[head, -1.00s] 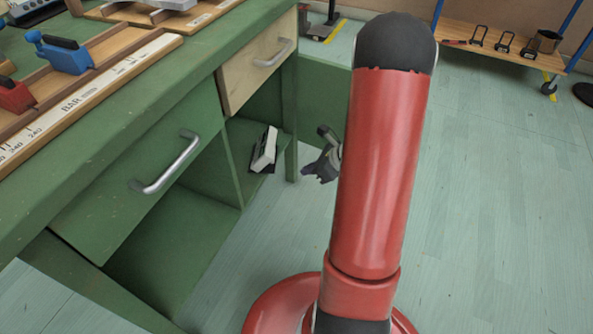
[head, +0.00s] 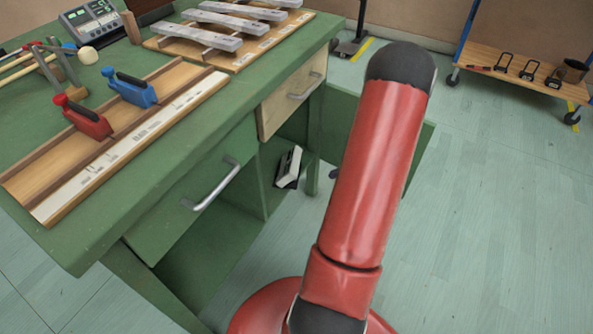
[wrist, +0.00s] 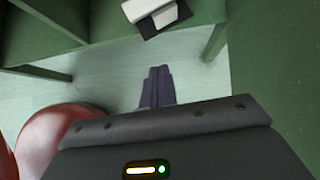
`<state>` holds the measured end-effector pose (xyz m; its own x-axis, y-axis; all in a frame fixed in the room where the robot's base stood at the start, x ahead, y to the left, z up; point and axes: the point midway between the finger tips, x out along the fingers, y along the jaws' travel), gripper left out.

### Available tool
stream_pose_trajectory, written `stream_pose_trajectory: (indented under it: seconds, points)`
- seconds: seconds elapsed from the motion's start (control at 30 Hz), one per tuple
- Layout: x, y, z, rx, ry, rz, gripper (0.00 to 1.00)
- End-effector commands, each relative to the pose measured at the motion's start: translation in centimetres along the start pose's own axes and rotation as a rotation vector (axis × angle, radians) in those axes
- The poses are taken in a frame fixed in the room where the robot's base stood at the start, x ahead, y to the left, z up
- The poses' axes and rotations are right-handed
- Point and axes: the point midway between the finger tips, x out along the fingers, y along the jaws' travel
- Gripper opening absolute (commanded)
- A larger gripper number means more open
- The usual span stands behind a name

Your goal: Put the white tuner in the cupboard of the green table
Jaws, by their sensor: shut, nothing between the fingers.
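The white tuner (head: 290,166), white with dark parts, is inside the open cupboard of the green table (head: 262,146), under the wooden drawer. It sits tilted on the cupboard floor. It also shows at the top of the wrist view (wrist: 150,12), cut off by the frame edge. My gripper (wrist: 158,72) is shut and empty, its fingers apart from the tuner and over the pale floor outside the cupboard. In the head view only a small bit of my gripper (head: 334,173) shows; my red arm hides the rest.
A green door panel (head: 424,142) stands open beyond my arm. The green drawer (head: 195,185) and the wooden drawer (head: 290,104) look closed. Planes, a grey display device (head: 90,20) and metal bars lie on the tabletop. The floor to the right is clear up to a trolley (head: 515,70).

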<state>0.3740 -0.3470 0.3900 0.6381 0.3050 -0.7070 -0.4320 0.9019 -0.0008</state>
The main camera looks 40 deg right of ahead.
Motion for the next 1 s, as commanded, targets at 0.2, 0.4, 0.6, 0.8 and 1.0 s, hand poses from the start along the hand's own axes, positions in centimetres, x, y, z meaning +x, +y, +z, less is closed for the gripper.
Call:
stream_pose_trajectory:
  seconds: [0.2,0.4,0.6,0.8,1.0]
  points:
    - [3.6,0.1,-0.1,0.001,0.000,0.005,0.00]
    - [8.1,0.2,-0.1,0.000,0.000,0.006,0.00]
    - [11.0,0.1,1.4,-0.003,0.000,0.003,0.00]
    - [12.3,0.1,2.6,-0.002,0.000,0.002,0.00]
    - [12.6,0.1,2.8,0.000,0.001,0.001,0.00]
